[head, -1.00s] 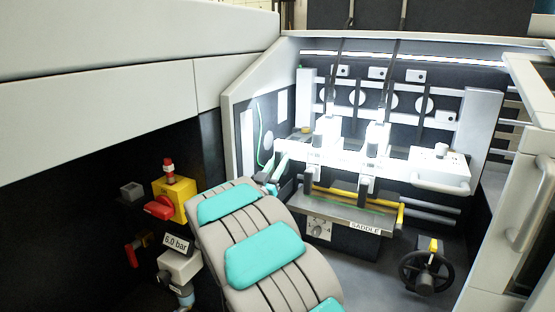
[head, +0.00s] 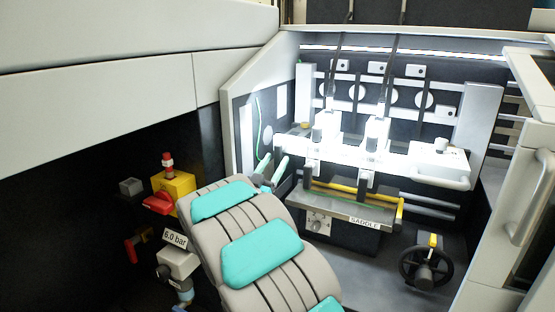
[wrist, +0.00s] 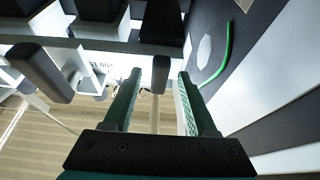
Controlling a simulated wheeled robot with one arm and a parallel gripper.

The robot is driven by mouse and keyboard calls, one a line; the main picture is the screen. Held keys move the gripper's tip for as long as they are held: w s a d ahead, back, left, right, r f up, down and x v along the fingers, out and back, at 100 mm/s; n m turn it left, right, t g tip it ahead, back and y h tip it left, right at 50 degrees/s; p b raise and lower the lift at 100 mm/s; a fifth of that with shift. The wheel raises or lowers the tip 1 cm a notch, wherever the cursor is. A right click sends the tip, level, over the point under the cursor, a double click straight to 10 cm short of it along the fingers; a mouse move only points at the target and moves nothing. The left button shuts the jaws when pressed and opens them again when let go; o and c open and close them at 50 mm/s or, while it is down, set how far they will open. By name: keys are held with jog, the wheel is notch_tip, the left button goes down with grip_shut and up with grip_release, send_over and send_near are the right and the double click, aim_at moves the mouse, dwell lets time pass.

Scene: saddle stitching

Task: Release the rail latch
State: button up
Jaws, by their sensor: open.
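My gripper (head: 275,163) is at the left end of the white rail (head: 345,155) in the head view, past my grey and teal arm. In the wrist view its two green-lined fingers (wrist: 159,76) are open. A grey rounded lever (wrist: 160,78) shows between the fingertips, perhaps the rail latch; I cannot tell whether it is between the fingers or beyond them. A second, similar grey lever (wrist: 42,72) stands to the left. Nothing is visibly gripped.
A yellow bar (head: 350,194) and the SADDLE plate (head: 350,213) lie below the rail. A black handwheel (head: 426,266) is at lower right. A yellow switch box (head: 178,186) is at left. A green cable (wrist: 227,50) hangs on the right in the wrist view.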

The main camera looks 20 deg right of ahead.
jog(key=shift+b+v, duration=0.3)
jog(key=shift+v, duration=2.3)
